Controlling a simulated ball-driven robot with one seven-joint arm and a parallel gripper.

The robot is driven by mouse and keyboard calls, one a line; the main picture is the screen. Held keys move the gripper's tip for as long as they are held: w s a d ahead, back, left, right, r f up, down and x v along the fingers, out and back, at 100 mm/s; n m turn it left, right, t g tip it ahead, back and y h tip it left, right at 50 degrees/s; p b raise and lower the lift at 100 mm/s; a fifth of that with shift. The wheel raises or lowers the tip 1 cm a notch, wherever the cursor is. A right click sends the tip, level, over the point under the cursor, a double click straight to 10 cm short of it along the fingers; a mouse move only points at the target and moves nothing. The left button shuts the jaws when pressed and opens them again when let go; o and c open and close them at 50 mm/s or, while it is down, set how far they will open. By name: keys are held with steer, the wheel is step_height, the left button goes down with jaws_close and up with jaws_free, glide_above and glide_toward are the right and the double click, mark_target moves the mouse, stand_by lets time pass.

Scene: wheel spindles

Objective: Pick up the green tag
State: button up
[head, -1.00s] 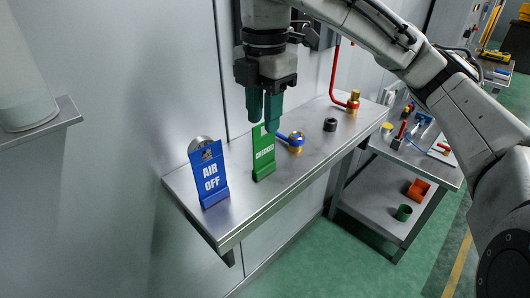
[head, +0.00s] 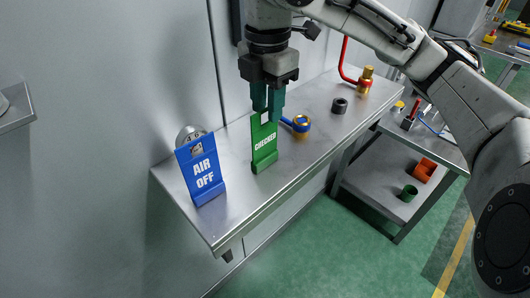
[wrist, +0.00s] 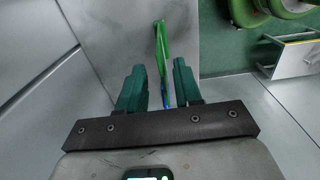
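The green tag (head: 264,147), marked CHECKED, stands upright on the metal shelf. My gripper (head: 268,112) points down at its top edge in the head view. In the wrist view the green tag (wrist: 163,55) shows edge-on in the space between the two teal fingers. My gripper (wrist: 159,68) is open there, with a gap on both sides of the tag. How far the fingertips reach down past its top is hard to tell.
A blue AIR OFF tag (head: 201,172) stands left of the green tag on the shelf (head: 232,209). A brass fitting with a blue handle (head: 301,125), a dark ring (head: 339,106) and a red-handled brass valve (head: 365,82) lie to the right. The wall is close behind.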

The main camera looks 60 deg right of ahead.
mark_target(265, 125)
steer(key=f, duration=0.4)
steer(key=shift+a+f, duration=0.4)
steer(key=shift+c, duration=0.3)
jaws_close()
